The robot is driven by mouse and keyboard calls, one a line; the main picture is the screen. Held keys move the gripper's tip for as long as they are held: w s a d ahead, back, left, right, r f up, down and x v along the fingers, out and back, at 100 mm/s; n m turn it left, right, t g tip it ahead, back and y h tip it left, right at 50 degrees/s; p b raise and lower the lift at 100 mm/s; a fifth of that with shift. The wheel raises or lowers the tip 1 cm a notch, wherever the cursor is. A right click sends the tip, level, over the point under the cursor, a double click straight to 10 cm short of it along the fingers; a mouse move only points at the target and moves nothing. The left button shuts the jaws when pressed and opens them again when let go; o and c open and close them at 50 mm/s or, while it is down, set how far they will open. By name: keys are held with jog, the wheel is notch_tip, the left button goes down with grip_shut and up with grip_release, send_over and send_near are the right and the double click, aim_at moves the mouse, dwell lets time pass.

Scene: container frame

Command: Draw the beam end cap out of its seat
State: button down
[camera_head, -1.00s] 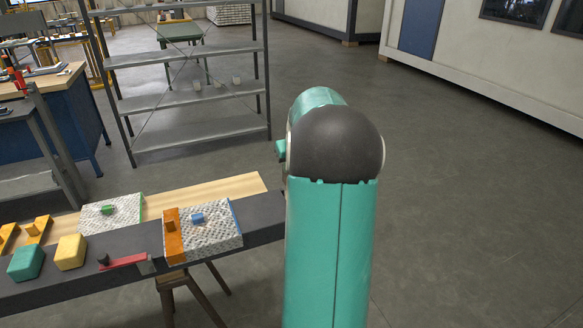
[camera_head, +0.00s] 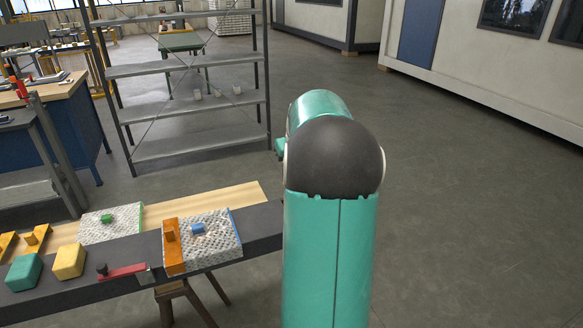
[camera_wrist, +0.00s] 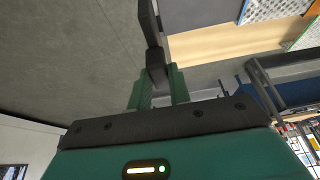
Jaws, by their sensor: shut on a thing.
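The long dark grey beam (camera_head: 100,293) lies along the front of the bench in the head view. Its right end is hidden behind my teal arm. In the wrist view the beam (camera_wrist: 205,14) shows as a grey face at the top. The beam end cap (camera_wrist: 149,22) is a dark, narrow piece at the left end of that face. A dark block reaches from it down between the green fingers of my gripper (camera_wrist: 158,84), which is shut on it. I cannot tell whether the cap is still touching the beam.
A pale wooden board (camera_head: 235,194) lies behind the beam. White patterned blocks, an orange piece (camera_head: 173,246), a yellow block (camera_head: 69,261), a green block (camera_head: 24,272) and a red-handled clamp (camera_head: 122,272) are left of my arm. A grey shelf (camera_head: 190,145) stands behind; open floor is right.

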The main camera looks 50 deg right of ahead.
jog(key=shift+r, duration=1.5)
jog(key=shift+w, duration=0.1)
